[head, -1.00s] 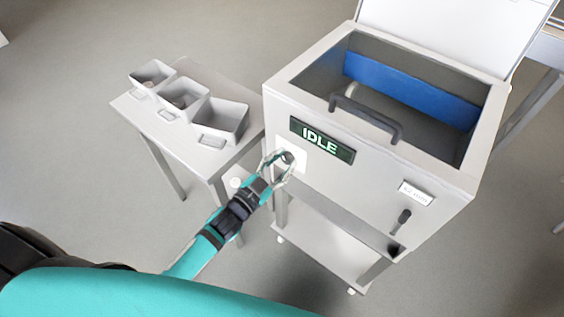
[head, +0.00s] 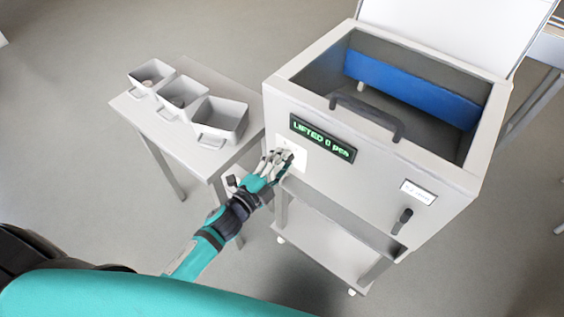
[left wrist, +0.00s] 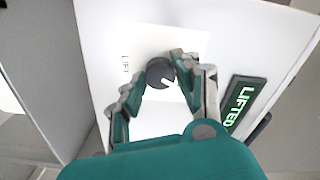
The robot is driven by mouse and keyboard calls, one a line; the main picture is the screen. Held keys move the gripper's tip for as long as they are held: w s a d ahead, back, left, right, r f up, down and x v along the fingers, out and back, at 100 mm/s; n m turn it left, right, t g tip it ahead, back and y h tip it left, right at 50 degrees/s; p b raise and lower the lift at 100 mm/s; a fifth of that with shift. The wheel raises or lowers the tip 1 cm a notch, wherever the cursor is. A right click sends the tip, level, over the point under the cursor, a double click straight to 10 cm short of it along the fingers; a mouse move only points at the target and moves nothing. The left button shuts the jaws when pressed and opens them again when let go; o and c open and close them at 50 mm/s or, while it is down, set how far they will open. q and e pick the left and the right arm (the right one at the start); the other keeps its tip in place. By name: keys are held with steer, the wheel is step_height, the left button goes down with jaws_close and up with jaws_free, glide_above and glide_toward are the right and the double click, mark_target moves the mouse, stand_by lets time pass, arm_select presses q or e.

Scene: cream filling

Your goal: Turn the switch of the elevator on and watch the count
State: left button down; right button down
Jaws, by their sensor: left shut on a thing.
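The elevator (head: 375,175) is a pale box with an open top. The display (head: 322,138) on its front lights up green and reads "LIFTED 0 pcs"; the digit is small. In the left wrist view the display (left wrist: 243,103) shows "LIFTED". The switch (left wrist: 160,72) is a round dark knob with a white pointer mark on a white plate, beside the word "LIFT". My left gripper (head: 284,158) is at this plate, its fingers closed around the knob. In the head view the fingers hide the knob. My right gripper is not in view.
A small table (head: 178,140) at the left bears three grey bins (head: 218,120). The elevator has a dark handle (head: 366,117), a blue inner panel (head: 410,88) and a dark lever (head: 402,221) under a white label. The grey floor around is clear.

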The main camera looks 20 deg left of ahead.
arm_select(q)
steer(key=shift+m, duration=0.6)
steer(key=c, duration=0.9)
jaws_free()
steer(key=shift+c, duration=0.2)
steer(key=shift+s, duration=0.15)
steer(key=v, duration=1.1)
steer(key=shift+s+a, duration=0.15)
steer(key=shift+s, duration=0.25)
